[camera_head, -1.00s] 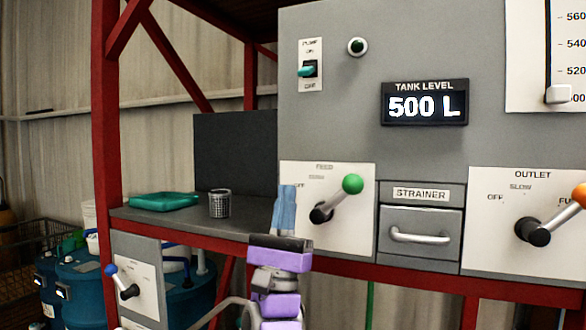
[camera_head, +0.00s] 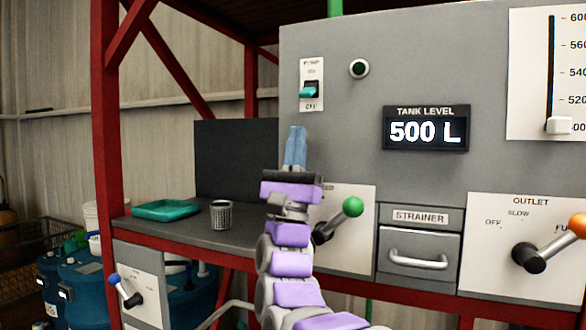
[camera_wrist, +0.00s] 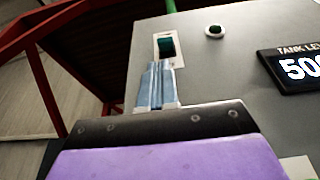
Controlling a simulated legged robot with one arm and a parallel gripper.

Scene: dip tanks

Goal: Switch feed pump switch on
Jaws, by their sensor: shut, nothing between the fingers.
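The pump switch (camera_head: 310,88) is a teal rocker on a white plate marked ON above and OFF below, at the upper left of the grey panel. Its teal lower part sticks out toward the OFF side. In the wrist view the switch (camera_wrist: 166,46) lies just beyond my fingertips. My gripper (camera_head: 296,130) has blue fingers pressed together, pointing up, with nothing between them. It is below and slightly left of the switch in the head view, apart from it there. In the wrist view the gripper (camera_wrist: 157,66) overlaps the plate's lower part; contact cannot be told.
A dark green round indicator (camera_head: 359,68) sits right of the switch. The tank level display (camera_head: 426,128) reads 500 L. The green-knobbed feed lever (camera_head: 352,207) is behind and right of my arm. A mesh cup (camera_head: 221,214) and teal tray (camera_head: 166,210) stand on the counter.

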